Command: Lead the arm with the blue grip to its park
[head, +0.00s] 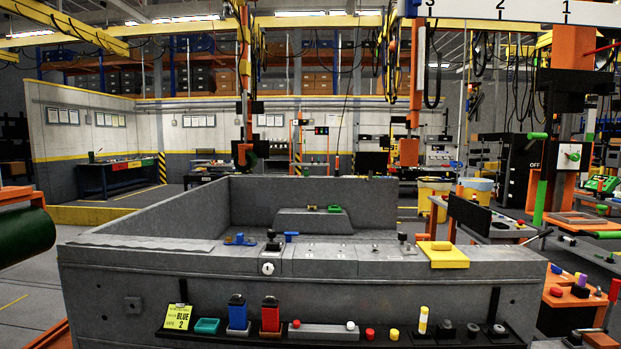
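A yellow card (179,317) on the front of the grey bed (180,283) reads "BLUE" and "2". A white overhead beam (530,12) carries the numbers 3, 2 and 1 from left to right. An orange arm (408,152) hangs behind the bed at centre right, and a thinner one (243,153) hangs at centre left. A larger orange column (566,160) with green grips (541,203) stands at right. I cannot make out a blue grip on any hanging arm. A small blue handle (291,236) and a blue piece (240,239) are on the bed's front rim. Neither gripper shows.
A black front shelf (455,333) holds blue and red bins, buttons and knobs. A yellow plate (443,255) lies on the rim at right. A dark monitor (469,214) and orange work tables stand right of the bed. A green roller (24,236) is at far left. Open floor shows behind left.

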